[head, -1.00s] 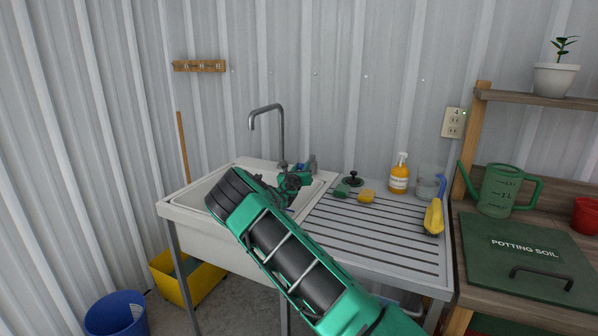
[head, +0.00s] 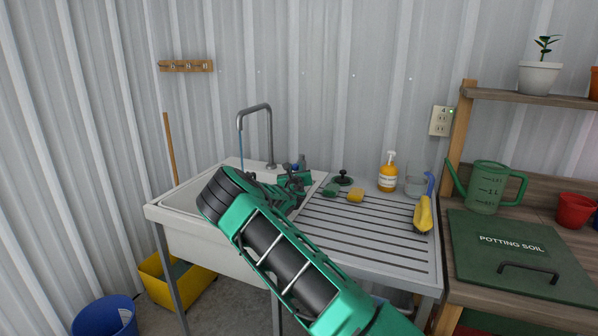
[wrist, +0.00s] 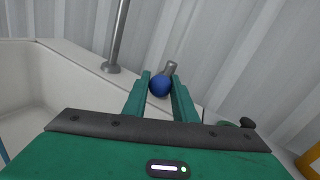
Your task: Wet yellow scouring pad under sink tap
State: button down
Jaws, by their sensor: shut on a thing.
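The yellow scouring pad (head: 355,195) lies on the ribbed drainboard (head: 390,262), right of the sink, apart from my gripper. The grey gooseneck tap (head: 270,135) stands at the back of the white sink (head: 185,238), and a thin blue stream of water (head: 241,150) runs from its spout. My gripper (wrist: 160,76) is at the sink's back rim, right of the tap's post. Its fingers are shut on a round blue tap knob (wrist: 159,88). My arm hides much of the basin in the head view.
The drainboard's front part is clear. The corrugated wall stands close behind.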

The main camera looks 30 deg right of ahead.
jog(key=shift+s+d, duration=0.15)
jog(key=shift+d, duration=0.05)
jog(key=c, duration=1.4)
grip_release()
jog(key=shift+c, duration=0.2)
jog(key=shift+a, duration=0.1)
jog(key=shift+s+a, duration=0.1)
jog(key=v, duration=1)
jog(key=shift+s+f, duration=0.1)
jog(key=shift+s, duration=0.1)
